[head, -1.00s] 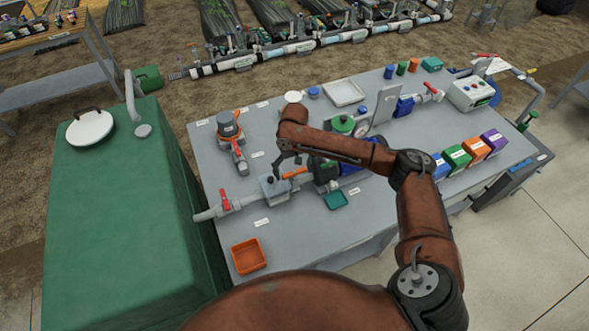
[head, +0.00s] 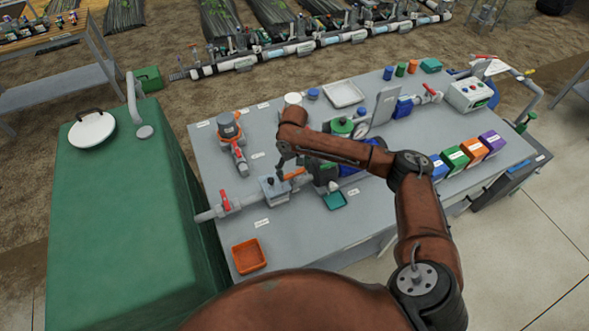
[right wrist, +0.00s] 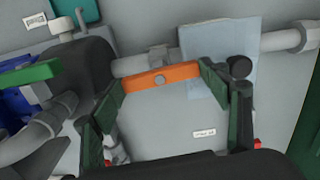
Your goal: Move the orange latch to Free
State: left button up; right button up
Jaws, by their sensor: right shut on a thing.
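The orange latch (head: 295,174) is a short bar on the pipe line at the middle of the grey bench. The label wording by the latch is too small to read. My left gripper is not in view.
A grey-blue box (head: 272,188) with a black knob stands on the pipe just left of the latch. A red-handled valve (head: 225,200) is further left.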

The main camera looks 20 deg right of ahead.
jog(key=n+p, duration=0.4)
jog(key=p, duration=0.1)
jog(key=n+p, duration=0.1)
jog(key=p, duration=0.1)
jog(key=shift+r+n+p, duration=0.25)
jog(key=shift+n+p, duration=0.05)
jog(key=shift+n, duration=0.1)
jog(key=shift+n+p, duration=0.75)
jog(key=shift+n, duration=0.25)
jog(key=n+p, duration=0.2)
jog(key=n, duration=0.2)
jog(key=shift+f+p, duration=0.15)
jog(key=shift+p, duration=0.2)
jog(key=n, duration=0.2)
jog(key=shift+n+p, duration=0.75)
jog(key=shift+n, duration=1.05)
jog(key=shift+f, duration=0.1)
jog(key=o, duration=1.2)
jog(key=shift+c, duration=0.2)
